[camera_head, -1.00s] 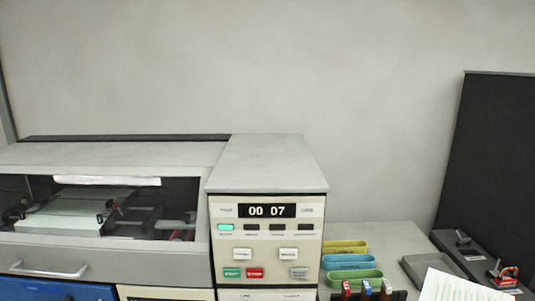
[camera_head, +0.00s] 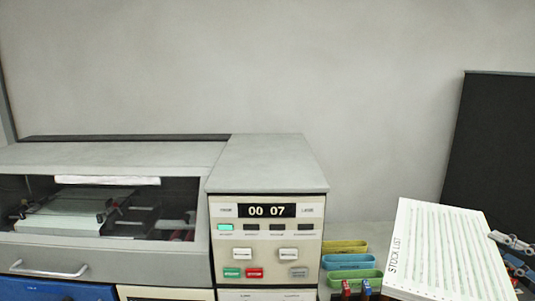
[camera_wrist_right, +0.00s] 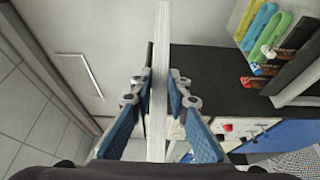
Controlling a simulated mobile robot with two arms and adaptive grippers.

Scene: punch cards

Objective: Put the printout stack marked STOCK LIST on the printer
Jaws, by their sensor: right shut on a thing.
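The printout stack marked STOCK LIST (camera_head: 445,250) is at the lower right of the head view, white with pale green bars and its title along the left edge. It is tilted and held up in the air. My right gripper (camera_head: 518,258) is at its right edge, partly hidden behind it. In the right wrist view the stack (camera_wrist_right: 159,80) shows edge-on between the blue fingers of my right gripper (camera_wrist_right: 158,100), which is shut on it. The printer (camera_head: 110,155) stands at the left with a flat grey top and a dark window. My left gripper is not in view.
The control panel (camera_head: 267,240) reads 00 07, under a raised grey top (camera_head: 267,163). Yellow, blue (camera_head: 348,262) and green trays sit right of it, with red and blue-handled items in front. A dark panel (camera_head: 495,150) stands at the right. The printer top looks clear.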

